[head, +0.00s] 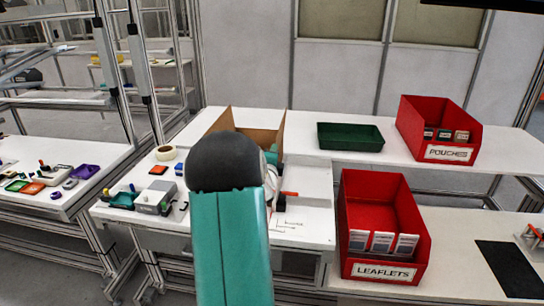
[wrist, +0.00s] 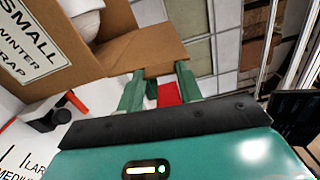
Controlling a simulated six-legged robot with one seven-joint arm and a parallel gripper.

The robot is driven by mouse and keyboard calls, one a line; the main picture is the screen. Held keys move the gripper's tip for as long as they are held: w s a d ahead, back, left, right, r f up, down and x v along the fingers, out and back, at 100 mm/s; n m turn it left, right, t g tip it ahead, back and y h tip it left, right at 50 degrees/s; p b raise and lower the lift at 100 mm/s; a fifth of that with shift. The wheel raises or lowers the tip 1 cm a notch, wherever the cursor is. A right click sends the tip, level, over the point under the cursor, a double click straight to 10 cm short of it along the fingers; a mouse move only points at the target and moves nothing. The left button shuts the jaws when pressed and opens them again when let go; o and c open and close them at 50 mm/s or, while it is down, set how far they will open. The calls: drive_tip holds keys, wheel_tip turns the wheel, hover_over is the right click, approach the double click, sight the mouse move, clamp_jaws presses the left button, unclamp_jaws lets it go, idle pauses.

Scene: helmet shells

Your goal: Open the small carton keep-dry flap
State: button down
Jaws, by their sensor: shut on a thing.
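The small carton is a brown cardboard box labelled "SMALL WINTER WRAP". In the wrist view the carton (wrist: 75,50) is at the upper left, with something white inside it. Its brown flap (wrist: 140,48) reaches out to the right. My gripper (wrist: 160,75) has its two green fingers on either side of the flap's lower edge and is shut on it. In the head view the carton (head: 262,138) stands on the white table, with flaps sticking up. My arm hides much of its front and my gripper there.
A green tray (head: 350,137) and a red POUCHES bin (head: 437,128) stand on the back shelf to the right. A red LEAFLETS bin (head: 380,205) stands right of the table. A tape roll (head: 166,153) and a grey device (head: 156,198) lie left of the carton.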

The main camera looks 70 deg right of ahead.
drive_tip(key=c, duration=0.9)
unclamp_jaws()
drive_tip(key=a, duration=0.4)
drive_tip(key=s+a, duration=0.1)
drive_tip(key=a, duration=0.4)
drive_tip(key=s+a, duration=0.1)
drive_tip(key=a, duration=0.3)
drive_tip(key=shift+a, duration=0.35)
